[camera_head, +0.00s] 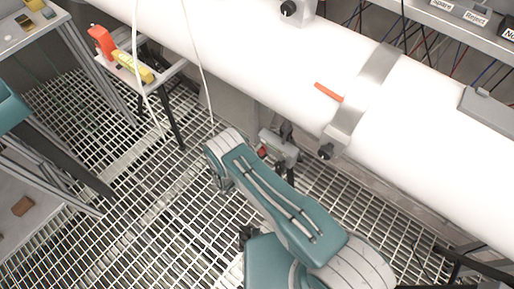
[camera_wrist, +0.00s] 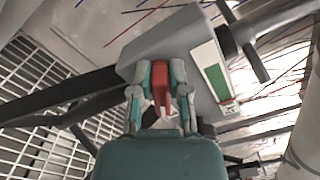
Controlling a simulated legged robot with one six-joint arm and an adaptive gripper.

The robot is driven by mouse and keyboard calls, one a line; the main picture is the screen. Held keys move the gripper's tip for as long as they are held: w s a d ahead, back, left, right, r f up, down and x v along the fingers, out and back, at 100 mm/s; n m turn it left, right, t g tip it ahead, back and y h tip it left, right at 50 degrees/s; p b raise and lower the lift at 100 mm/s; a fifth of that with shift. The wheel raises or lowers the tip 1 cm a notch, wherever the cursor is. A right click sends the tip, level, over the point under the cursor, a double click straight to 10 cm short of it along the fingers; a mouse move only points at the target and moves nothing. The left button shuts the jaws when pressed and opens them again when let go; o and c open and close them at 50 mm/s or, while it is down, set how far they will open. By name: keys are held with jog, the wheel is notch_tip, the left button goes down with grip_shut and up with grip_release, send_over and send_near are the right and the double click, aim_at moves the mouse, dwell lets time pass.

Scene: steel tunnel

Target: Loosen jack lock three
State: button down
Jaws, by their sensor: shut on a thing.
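A grey jack lock block (camera_wrist: 135,62) fills the upper middle of the wrist view, with a red lever (camera_wrist: 160,80) on its face. My gripper (camera_wrist: 161,100) is shut on the red lever, with one finger on each side of it. A green and white strip (camera_wrist: 213,75) is on the block to the right of the lever. In the head view the grey block (camera_head: 283,147) shows below the white pipe, with a small red part (camera_head: 262,152) at its left. My arm hides the fingers there. I cannot read a number on the lock.
A large white pipe (camera_head: 240,45) with a metal clamp band (camera_head: 363,95) runs across above the lock. An orange strip (camera_head: 328,92) is on the pipe. A small stand (camera_head: 128,68) with orange and yellow tools is at left. Grating (camera_head: 150,215) covers the floor.

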jog(key=n, duration=0.5)
jog(key=shift+w+a+f, duration=0.2)
jog(key=shift+a+f, duration=0.1)
jog(key=shift+f, duration=0.15)
dwell(0.3)
jog(key=c, duration=0.6)
grip_release()
jog(key=shift+a, duration=0.1)
jog(key=v, duration=1.2)
jog(key=shift+f, duration=0.1)
